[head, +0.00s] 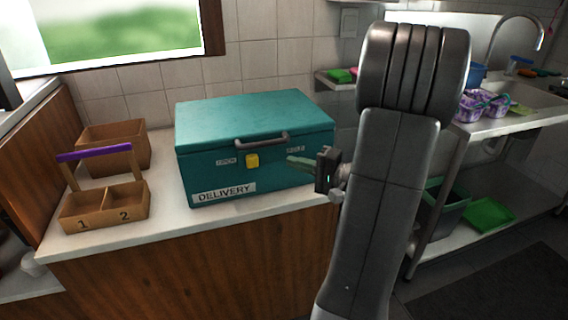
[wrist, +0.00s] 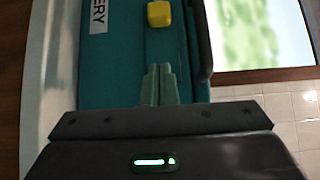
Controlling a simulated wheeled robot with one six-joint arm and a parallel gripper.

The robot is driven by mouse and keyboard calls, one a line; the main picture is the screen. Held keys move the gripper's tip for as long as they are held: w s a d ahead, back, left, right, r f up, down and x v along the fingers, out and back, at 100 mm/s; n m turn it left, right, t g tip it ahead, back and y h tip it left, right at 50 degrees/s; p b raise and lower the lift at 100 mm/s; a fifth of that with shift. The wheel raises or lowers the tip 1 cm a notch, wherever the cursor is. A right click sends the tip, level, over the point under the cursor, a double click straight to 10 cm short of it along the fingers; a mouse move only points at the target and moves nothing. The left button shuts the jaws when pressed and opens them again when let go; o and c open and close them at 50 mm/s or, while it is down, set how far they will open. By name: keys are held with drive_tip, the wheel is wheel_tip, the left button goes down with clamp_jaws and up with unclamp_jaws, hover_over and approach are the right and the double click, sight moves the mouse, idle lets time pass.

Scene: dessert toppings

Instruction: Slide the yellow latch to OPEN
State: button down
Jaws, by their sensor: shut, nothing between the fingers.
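The yellow latch (head: 252,161) is a small block on the front of the teal box (head: 255,112), below its grey handle. It sits between two small white labels and is nearer the left one; their lettering is too small to read surely. My gripper (head: 291,160) is shut and empty, to the right of the latch at about its height, with a gap between them. In the wrist view the latch (wrist: 159,14) is straight beyond the closed green fingertips (wrist: 160,70), apart from them. The gripper partly overlaps the box front near the right label.
The box, marked DELIVERY, stands on a white counter (head: 110,243). A wooden two-part caddy (head: 75,218) with a purple handle and a wooden bin (head: 128,135) stand to the left. A sink unit with a lower shelf is at right, behind my arm. Counter in front of the box is clear.

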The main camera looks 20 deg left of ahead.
drive_tip(key=s+d, duration=0.1)
drive_tip(key=d, duration=0.5)
drive_tip(key=shift+s+d, duration=0.25)
drive_tip(key=shift+d, duration=0.1)
